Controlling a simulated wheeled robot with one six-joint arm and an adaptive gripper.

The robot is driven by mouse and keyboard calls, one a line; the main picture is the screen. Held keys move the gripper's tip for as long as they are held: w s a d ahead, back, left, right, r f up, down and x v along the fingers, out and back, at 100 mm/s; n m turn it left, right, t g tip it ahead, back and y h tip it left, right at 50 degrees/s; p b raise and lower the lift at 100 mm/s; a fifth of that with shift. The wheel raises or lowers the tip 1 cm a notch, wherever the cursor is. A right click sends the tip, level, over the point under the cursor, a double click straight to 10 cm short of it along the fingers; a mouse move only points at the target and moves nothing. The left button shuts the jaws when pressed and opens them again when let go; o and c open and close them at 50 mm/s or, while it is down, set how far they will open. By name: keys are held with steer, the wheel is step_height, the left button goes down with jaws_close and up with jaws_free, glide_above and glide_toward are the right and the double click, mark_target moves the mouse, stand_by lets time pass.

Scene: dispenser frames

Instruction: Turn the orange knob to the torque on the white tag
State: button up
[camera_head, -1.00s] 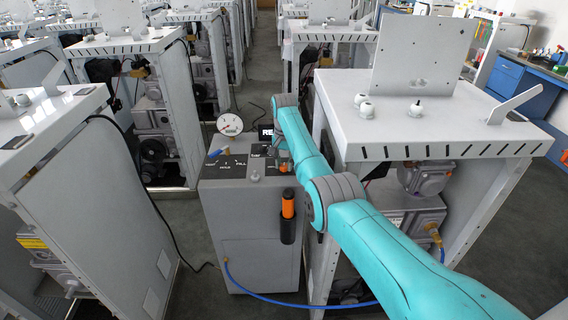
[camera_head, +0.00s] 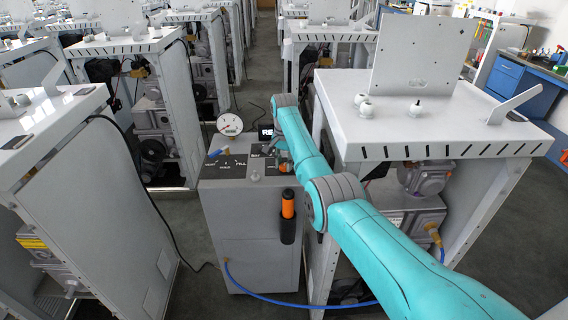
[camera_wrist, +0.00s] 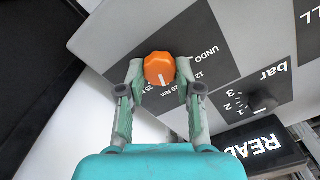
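The orange knob (camera_wrist: 159,69) shows in the wrist view, between the fingertips of my gripper (camera_wrist: 160,78). Its white pointer line points down in the picture, toward the "20 Nm" mark on the dark dial label (camera_wrist: 196,54). "UNDO", "12" and what looks like "25" also stand around it. The fingertips lie close on both sides of the knob; I cannot tell whether they press on it. I cannot make out a white tag.
A black "READ" sign (camera_wrist: 262,146) and a small black "bar" knob (camera_wrist: 262,101) are near the gripper. A round gauge (camera_head: 230,125) stands behind the panel. An orange-handled tool (camera_head: 288,204) hangs on the cabinet front. A white frame (camera_head: 350,125) stands close at right.

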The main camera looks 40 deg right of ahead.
mark_target(284, 165)
steer(key=o, duration=0.4)
step_height(284, 165, up, 12)
stand_by(0.5)
stand_by(0.5)
